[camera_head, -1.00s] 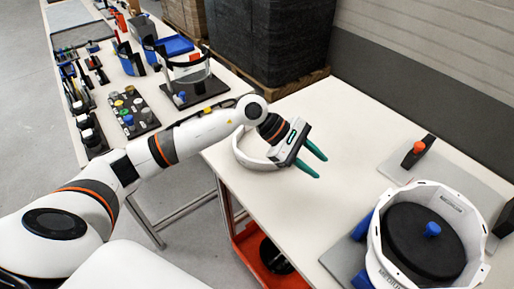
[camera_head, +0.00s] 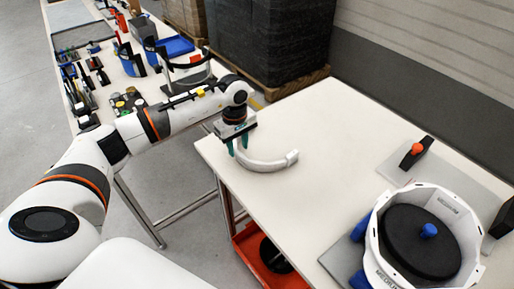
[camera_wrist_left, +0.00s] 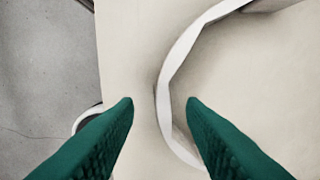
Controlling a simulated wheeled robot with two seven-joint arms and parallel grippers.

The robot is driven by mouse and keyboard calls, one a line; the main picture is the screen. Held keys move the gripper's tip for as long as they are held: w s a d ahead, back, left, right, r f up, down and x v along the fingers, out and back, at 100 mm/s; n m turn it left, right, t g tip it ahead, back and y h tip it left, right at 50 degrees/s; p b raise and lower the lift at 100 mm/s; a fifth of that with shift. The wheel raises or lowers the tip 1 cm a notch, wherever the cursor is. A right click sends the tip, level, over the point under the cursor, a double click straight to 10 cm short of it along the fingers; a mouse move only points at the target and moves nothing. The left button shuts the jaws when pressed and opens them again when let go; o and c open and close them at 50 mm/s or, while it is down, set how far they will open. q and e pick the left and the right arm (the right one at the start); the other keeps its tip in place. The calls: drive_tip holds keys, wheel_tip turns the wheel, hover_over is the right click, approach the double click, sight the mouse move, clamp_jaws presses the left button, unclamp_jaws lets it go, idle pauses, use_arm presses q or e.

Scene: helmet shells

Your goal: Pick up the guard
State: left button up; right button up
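The guard (camera_head: 270,163) is a white curved band lying on the near left part of the white table. Its right end shows clear in the head view, and its left part is hidden behind my gripper. My left gripper (camera_head: 238,149) points down over the guard's left part with green fingers apart. In the left wrist view the guard (camera_wrist_left: 174,80) shows as a thin curved wall running between the open fingertips (camera_wrist_left: 162,103), nearer the right one. My right gripper is not in view.
A white helmet shell (camera_head: 443,209) stands around a black round block at the right of the table (camera_head: 310,120). An orange-knobbed clamp (camera_head: 416,150) stands behind it. The table middle is clear.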

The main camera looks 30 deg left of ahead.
sight(240, 154)
use_arm(q)
wheel_tip(240, 154, down, 5)
drive_tip(key=shift+w+d+f+p, duration=0.1)
drive_tip(key=shift+d+p, duration=0.05)
drive_tip(key=shift+p, duration=0.5)
drive_tip(key=shift+c, duration=0.6)
clamp_jaws()
